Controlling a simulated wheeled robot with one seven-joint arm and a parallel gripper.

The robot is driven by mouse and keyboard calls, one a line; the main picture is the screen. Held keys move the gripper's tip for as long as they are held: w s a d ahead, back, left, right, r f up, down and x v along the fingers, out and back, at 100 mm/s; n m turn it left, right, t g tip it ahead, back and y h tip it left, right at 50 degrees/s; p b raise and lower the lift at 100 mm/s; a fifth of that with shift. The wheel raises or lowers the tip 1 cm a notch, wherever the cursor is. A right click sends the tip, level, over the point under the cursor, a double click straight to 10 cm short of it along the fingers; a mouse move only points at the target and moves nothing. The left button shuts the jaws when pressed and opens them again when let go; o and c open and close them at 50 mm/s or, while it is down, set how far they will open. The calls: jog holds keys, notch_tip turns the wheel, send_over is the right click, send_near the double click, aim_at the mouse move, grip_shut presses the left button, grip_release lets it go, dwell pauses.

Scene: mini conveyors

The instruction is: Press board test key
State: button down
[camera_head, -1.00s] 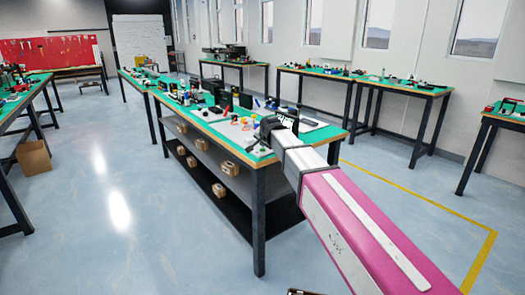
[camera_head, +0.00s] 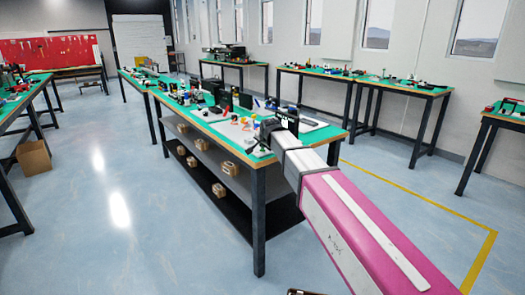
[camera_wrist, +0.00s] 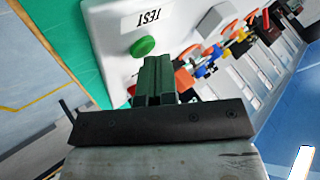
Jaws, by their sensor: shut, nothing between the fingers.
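The green test key (camera_wrist: 143,46) is a round button on a white board (camera_wrist: 105,32), beside a label reading TEST (camera_wrist: 140,20). My gripper (camera_wrist: 157,62) shows in the wrist view with its two dark fingers together and nothing between them. In that picture its fingertips are just below the button; I cannot tell whether they touch it. In the head view my gripper (camera_head: 268,128) is over the near end of the middle table (camera_head: 257,160), and the arm hides part of the board there.
Several small coloured parts (camera_wrist: 215,55) stand along the board, close to my fingers on the right. Green mat (camera_wrist: 60,30) borders the board. Cardboard boxes (camera_head: 219,190) sit on the lower shelves.

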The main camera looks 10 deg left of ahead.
aim_at(264, 150)
jog(key=shift+r, duration=0.75)
jog(key=shift+r, duration=2.5)
